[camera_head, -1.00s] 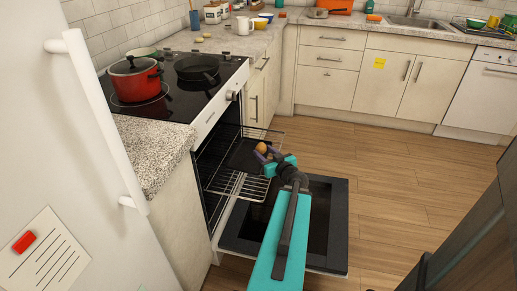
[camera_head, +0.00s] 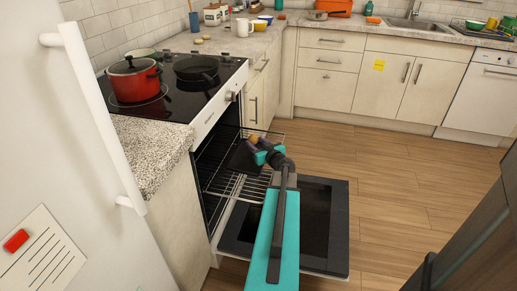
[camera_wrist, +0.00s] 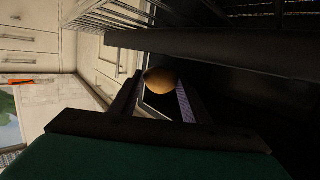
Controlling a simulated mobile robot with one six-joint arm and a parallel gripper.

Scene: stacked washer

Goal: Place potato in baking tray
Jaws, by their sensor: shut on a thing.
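The brown potato (camera_head: 254,138) is between the two fingers of my gripper (camera_head: 257,146), which is shut on it. In the wrist view the potato (camera_wrist: 160,79) shows at the fingertips, with a finger on each side. The dark baking tray (camera_head: 240,157) lies on the pulled-out oven rack, just left of my gripper and partly hidden by it. A long dark edge in the wrist view, probably the tray's (camera_wrist: 190,40), runs above the potato. I cannot tell whether the potato touches the tray.
The wire oven rack (camera_head: 222,184) sticks out above the open oven door (camera_head: 318,215). The stove above holds a red pot (camera_head: 134,80) and a black pan (camera_head: 197,68). A white fridge door stands at the left. The wooden floor at the right is clear.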

